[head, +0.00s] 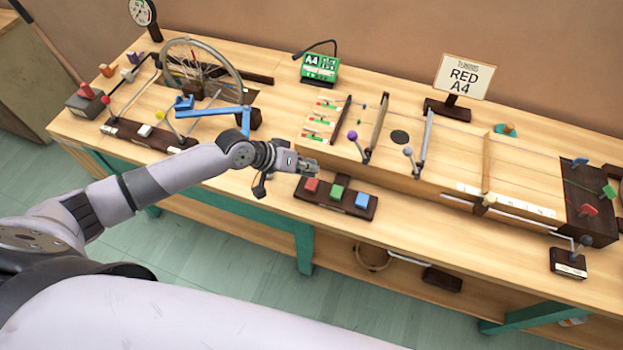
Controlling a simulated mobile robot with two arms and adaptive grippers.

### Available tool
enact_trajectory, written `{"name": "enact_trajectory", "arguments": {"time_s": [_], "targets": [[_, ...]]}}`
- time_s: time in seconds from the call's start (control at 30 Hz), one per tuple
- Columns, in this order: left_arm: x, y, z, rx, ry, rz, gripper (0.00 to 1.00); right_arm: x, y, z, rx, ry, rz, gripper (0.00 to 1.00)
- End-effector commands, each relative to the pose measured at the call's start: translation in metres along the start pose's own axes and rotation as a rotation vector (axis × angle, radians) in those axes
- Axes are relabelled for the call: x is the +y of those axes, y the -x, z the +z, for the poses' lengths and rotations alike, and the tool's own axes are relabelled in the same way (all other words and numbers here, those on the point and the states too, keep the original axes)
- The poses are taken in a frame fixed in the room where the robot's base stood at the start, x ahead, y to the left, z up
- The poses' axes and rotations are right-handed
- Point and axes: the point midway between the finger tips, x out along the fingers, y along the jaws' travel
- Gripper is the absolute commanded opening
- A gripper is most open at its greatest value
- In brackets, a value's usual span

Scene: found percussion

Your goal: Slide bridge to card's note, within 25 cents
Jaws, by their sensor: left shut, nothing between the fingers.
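The card (465,76) stands upright on a dark block at the back right and reads "RED A4". A wooden stringed board (400,172) lies along the bench's right half. A light wooden upright bar, which looks like the bridge (487,163), stands across the strings right of the board's middle, above a white scale strip (515,204). A green box with a display (320,67) shows "A4" at the back. My left gripper (312,165) is shut and empty, just left of the board and above the button block, well left of the bridge. My right gripper is out of view.
A dark block (335,198) with red, green and blue buttons sits at the bench's front. A wheel with blue linkage (203,65) stands at the left. Levers with purple and grey knobs (352,135) rise from the board. Red, green and blue pegs (590,208) are at its right end.

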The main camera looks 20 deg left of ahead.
Motion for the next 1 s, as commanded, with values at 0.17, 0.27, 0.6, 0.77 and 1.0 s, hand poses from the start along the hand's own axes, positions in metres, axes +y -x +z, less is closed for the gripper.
{"name": "enact_trajectory", "arguments": {"time_s": [0.17, 0.27, 0.6, 0.77, 1.0], "targets": [[0.013, 0.017, -0.012, 0.000, 0.000, 0.000, 0.00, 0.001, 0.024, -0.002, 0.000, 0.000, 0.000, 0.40], [0.016, 0.022, -0.016, -0.001, 0.000, 0.000, 0.00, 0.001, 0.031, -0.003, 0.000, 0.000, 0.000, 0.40], [0.016, 0.021, -0.015, 0.000, 0.000, 0.000, 0.00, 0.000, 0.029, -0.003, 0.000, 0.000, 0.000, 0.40], [0.016, 0.021, -0.015, 0.000, 0.000, 0.000, 0.00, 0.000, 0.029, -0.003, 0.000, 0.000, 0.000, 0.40], [0.015, 0.021, -0.015, 0.000, 0.000, 0.000, 0.00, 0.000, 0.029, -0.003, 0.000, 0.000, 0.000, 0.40]]}}
